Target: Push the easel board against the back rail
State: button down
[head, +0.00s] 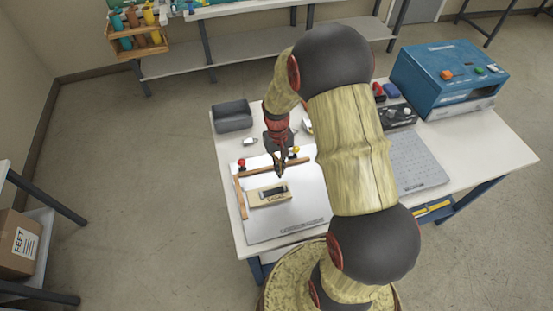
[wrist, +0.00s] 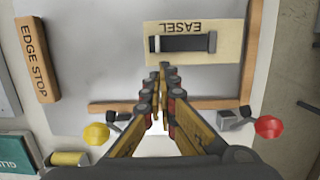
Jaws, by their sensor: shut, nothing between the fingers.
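The easel board (head: 269,195) is a small tan plate with a dark handle, lying on a pale sheet. In the wrist view the easel board (wrist: 225,50) carries an upside-down "EASEL" label. The back rail (head: 290,164) is a wooden strip behind it; it also shows in the wrist view (wrist: 200,104). A gap of bare sheet separates board and rail. My gripper (head: 280,175) is shut and empty; in the wrist view its fingertips (wrist: 163,68) appear at the board's rail-side edge. I cannot tell whether they touch it. The fingers hide part of the back rail.
A side rail (head: 240,199) runs close along the board's left end. Red (head: 241,162) and yellow (head: 296,150) knobs stand behind the back rail. An "EDGE STOP" block (wrist: 38,60) lies apart. A grey bin (head: 232,117) and a blue machine (head: 445,75) stand on the table.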

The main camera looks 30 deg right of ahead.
aim_at(284, 186)
jog(key=s, duration=0.2)
jog(key=s+a, duration=0.1)
jog(key=s, duration=0.1)
jog(key=shift+s+a+f, duration=0.1)
jog(key=shift+f, duration=0.7)
jog(key=w, duration=0.2)
jog(key=w+d, duration=0.1)
jog(key=w, duration=0.2)
jog(key=w+d, duration=0.1)
jog(key=w, duration=0.1)
jog(key=shift+w+b, duration=0.25)
jog(key=shift+b, duration=0.05)
jog(key=shift+r+p, duration=0.7)
jog(key=shift+r, duration=0.15)
jog(key=w+d, duration=0.1)
jog(key=w, duration=0.3)
jog(key=w+d, duration=0.1)
jog(key=w, duration=0.2)
jog(key=w+d, duration=0.1)
jog(key=w, duration=0.3)
jog(key=shift+w+d+f, duration=0.1)
jog(key=shift+w+d, duration=0.1)
jog(key=shift+w, duration=0.1)
